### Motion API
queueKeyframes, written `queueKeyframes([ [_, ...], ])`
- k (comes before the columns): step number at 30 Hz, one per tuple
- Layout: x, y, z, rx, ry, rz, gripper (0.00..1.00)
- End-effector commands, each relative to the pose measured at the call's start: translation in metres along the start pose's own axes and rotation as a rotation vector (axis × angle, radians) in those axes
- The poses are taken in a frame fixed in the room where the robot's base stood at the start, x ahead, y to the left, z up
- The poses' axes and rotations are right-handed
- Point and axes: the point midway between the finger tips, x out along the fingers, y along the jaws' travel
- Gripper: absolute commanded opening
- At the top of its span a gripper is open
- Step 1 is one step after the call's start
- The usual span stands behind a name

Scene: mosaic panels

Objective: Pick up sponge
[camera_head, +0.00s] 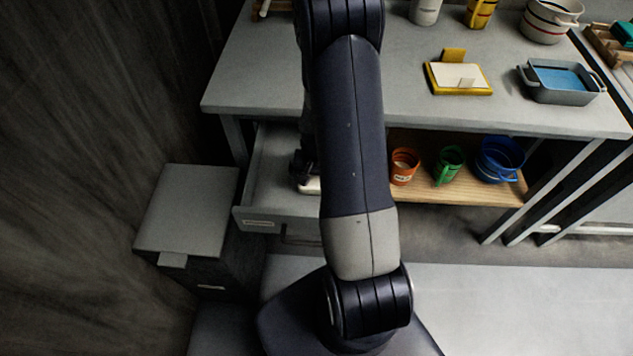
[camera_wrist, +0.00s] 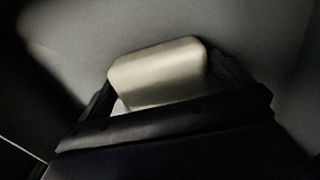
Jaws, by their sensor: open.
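A pale cream block with rounded corners, which looks like the sponge (camera_wrist: 158,72), lies in the drawer. In the head view only a small pale part of it (camera_head: 311,186) shows below my gripper (camera_head: 302,168). The open grey drawer (camera_head: 268,185) is under the table. My gripper is down inside the drawer, open, with dark fingers on either side of the block in the wrist view. The wrist picture is dark, so I cannot tell whether the fingers touch the block. My arm hides the drawer's right part.
The grey table (camera_head: 265,65) holds a yellow-framed pad (camera_head: 458,78), a grey tub with blue inside (camera_head: 562,82) and several containers. A wooden shelf (camera_head: 440,188) below bears orange, green and blue cups. A grey cabinet (camera_head: 187,210) stands left of the drawer.

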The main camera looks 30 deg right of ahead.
Motion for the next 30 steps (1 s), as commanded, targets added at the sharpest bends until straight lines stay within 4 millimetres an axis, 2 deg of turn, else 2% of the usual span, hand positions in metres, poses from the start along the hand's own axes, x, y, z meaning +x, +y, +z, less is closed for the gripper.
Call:
queueKeyframes([
  [5,0.000,0.000,0.000,0.000,0.001,0.000,1.00],
  [17,0.000,0.000,0.000,0.000,0.000,0.000,0.69],
  [25,-0.003,0.000,0.000,0.000,0.002,0.000,0.69],
  [30,-0.021,0.000,-0.001,0.000,0.005,-0.001,0.69],
])
